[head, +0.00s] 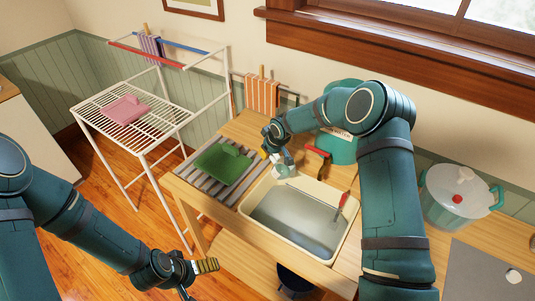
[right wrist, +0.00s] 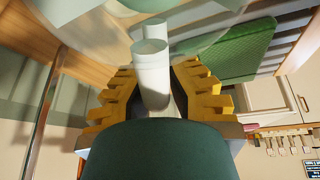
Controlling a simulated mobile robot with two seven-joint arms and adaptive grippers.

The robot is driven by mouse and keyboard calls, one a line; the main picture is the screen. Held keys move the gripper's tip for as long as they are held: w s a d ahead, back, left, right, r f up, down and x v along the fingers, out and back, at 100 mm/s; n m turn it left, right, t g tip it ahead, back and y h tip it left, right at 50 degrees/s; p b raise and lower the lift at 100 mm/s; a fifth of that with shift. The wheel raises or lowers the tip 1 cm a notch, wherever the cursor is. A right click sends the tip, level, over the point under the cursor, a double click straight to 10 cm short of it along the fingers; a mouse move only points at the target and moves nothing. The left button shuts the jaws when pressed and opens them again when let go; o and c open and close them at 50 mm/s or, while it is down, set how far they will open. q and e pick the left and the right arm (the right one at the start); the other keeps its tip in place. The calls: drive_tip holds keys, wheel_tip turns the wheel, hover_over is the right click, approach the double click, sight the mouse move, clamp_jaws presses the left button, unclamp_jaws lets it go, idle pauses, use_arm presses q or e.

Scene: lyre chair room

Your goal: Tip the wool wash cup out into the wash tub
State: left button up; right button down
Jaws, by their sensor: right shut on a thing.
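The wash tub (head: 256,222) is a cream rectangular basin with greyish water, set in the wooden bench. My right gripper (head: 275,158) is shut on a small white cup (head: 284,171), above the tub's far left corner. In the right wrist view the white cup (right wrist: 152,80) stands between the yellow fingers of my right gripper (right wrist: 155,92). The cup looks tilted in the head view; its contents cannot be made out. My left gripper (head: 203,267) is low, left of the bench and away from the tub; its finger opening is unclear.
A green folded cloth (head: 222,163) lies on a slatted rack left of the tub. A red-handled tool (head: 342,203) leans at the tub's right side. A teal container (head: 343,149) stands behind, a lidded pot (head: 455,195) at right. A drying rack (head: 165,118) holds a pink cloth (head: 125,109).

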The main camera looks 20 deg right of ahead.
sight(276, 156)
drive_tip(key=shift+s+d+r+t+b, duration=0.15)
drive_tip(key=shift+s+r+t+b, duration=0.2)
drive_tip(key=shift+b, duration=0.15)
drive_tip(key=shift+s+d+r+t+y+b, duration=0.25)
drive_tip(key=shift+s+r+t+b, duration=0.3)
drive_tip(key=shift+b, duration=0.8)
drive_tip(key=shift+s+d+r+t+y+b, duration=0.25)
drive_tip(key=shift+s+t+b, duration=0.35)
drive_tip(key=shift+b, duration=0.7)
drive_tip(key=shift+s+t+b, duration=0.35)
drive_tip(key=shift+t+b, duration=0.05)
drive_tip(key=shift+b, duration=1.3)
drive_tip(key=shift+s+t+y+b, duration=0.15)
drive_tip(key=shift+t+y+b, duration=0.15)
drive_tip(key=shift+b, duration=0.65)
drive_tip(key=shift+s+f+t+b, duration=0.1)
drive_tip(key=shift+s+t+b, duration=0.25)
drive_tip(key=shift+b, duration=0.85)
drive_tip(key=shift+s+t+y+b, duration=0.15)
drive_tip(key=shift+t+y+b, duration=0.15)
drive_tip(key=shift+t, duration=0.15)
use_arm(q)
wheel_tip(276, 156, down, 15)
drive_tip(key=s, duration=0.1)
drive_tip(key=shift+s+d+g, duration=0.2)
drive_tip(key=shift+s+g, duration=0.1)
use_arm(e)
drive_tip(key=shift+s, duration=0.1)
